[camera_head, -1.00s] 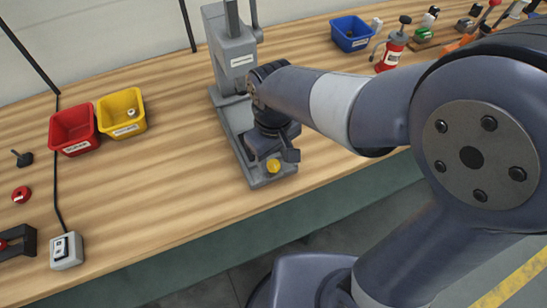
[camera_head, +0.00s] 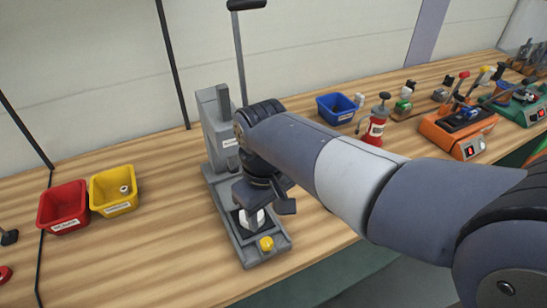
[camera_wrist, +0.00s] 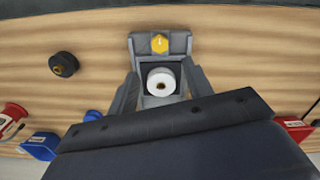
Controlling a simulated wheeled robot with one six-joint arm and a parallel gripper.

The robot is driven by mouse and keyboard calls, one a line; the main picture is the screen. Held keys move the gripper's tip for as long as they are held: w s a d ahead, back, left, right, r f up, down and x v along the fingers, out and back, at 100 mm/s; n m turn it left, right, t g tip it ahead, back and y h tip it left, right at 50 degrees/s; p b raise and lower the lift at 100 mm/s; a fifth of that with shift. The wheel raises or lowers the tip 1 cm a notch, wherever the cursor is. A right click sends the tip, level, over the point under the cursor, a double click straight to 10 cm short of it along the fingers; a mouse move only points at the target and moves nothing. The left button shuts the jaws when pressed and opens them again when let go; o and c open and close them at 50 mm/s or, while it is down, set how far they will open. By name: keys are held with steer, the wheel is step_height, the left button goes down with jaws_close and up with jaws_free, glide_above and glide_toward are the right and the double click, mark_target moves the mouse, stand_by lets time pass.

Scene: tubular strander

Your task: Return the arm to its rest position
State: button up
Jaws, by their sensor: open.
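My gripper (camera_head: 264,198) is above the base of the grey lever press (camera_head: 222,190), with the arm reaching in from the right. A white round piece (camera_head: 252,222) sits on the press base below it. The fingers of my gripper (camera_wrist: 161,92) are apart, one on each side of the piece in that view. The arm hides part of the press.
Red (camera_head: 63,206) and yellow (camera_head: 114,190) bins stand left of the press. A blue bin (camera_head: 337,108), a red bottle (camera_head: 374,127) and an orange machine (camera_head: 458,128) stand right. The press lever (camera_head: 240,55) rises behind my gripper.

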mark_target(267, 242)
step_height(267, 242, down, 11)
steer(key=shift+r, duration=0.2)
steer(key=shift+w+a+r, duration=0.1)
steer(key=shift+w+a, duration=0.45)
steer(key=shift+w, duration=0.35)
steer(key=shift+w+a, duration=0.3)
steer(key=shift+w, duration=0.2)
steer(key=shift+s, duration=0.1)
